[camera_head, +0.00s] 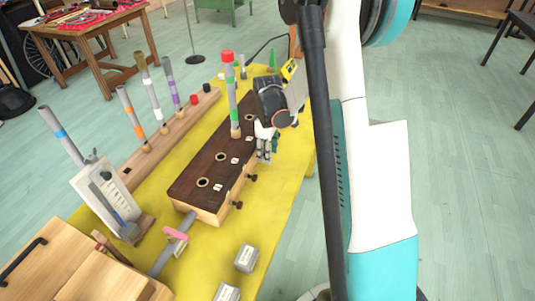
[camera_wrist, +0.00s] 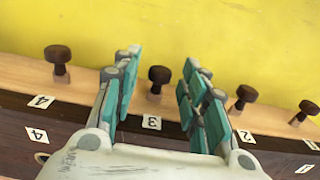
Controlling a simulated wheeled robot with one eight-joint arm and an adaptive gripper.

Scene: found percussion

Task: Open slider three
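A long wooden box (camera_head: 212,172) with a dark top and a light side stands on the yellow table. Dark slider knobs stick out from its light side. In the wrist view the number labels 4, 3, 2 and 1 run from left to right. Knob three (camera_wrist: 160,75) stands by label 3 (camera_wrist: 152,123), between the fingers of my gripper (camera_wrist: 162,60). The fingers are open, with a gap on each side of the knob. In the head view my gripper (camera_head: 266,145) is low at the box's right side; knob three is not clearly visible there.
Knob four (camera_wrist: 58,57) and knob two (camera_wrist: 246,94) flank the fingers. A tube with a red cap (camera_head: 231,90) stands in the box top. A rack of coloured tubes (camera_head: 175,133) is at left. Small grey blocks (camera_head: 246,257) lie in front on the yellow tabletop (camera_head: 208,252).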

